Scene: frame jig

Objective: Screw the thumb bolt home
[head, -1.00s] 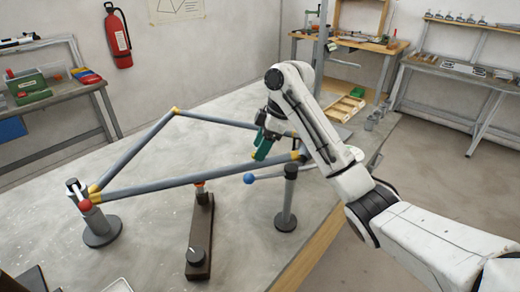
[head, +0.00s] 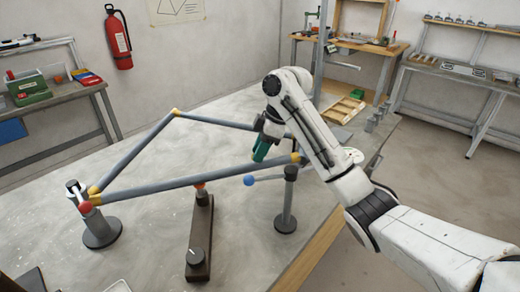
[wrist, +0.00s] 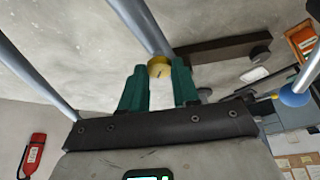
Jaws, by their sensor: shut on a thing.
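The thumb bolt, as far as I can tell, is the round yellow head (wrist: 159,67) with a dark mark between my fingertips in the wrist view. It lies in line with the end of a grey tube. My gripper (wrist: 158,82) has two green fingers, one on each side of the head, and is shut on it. In the head view my gripper (head: 258,156) is low over the frame's right part, and its fingers hide the bolt. The grey tube frame (head: 160,189) has yellow joints. How deep the bolt sits cannot be seen.
A post (head: 288,205) with a blue ball lever (head: 250,180) stands close below my gripper. A left post (head: 101,230) has a red ball (head: 85,207). A dark bar (head: 202,235) with a red-topped support lies between them.

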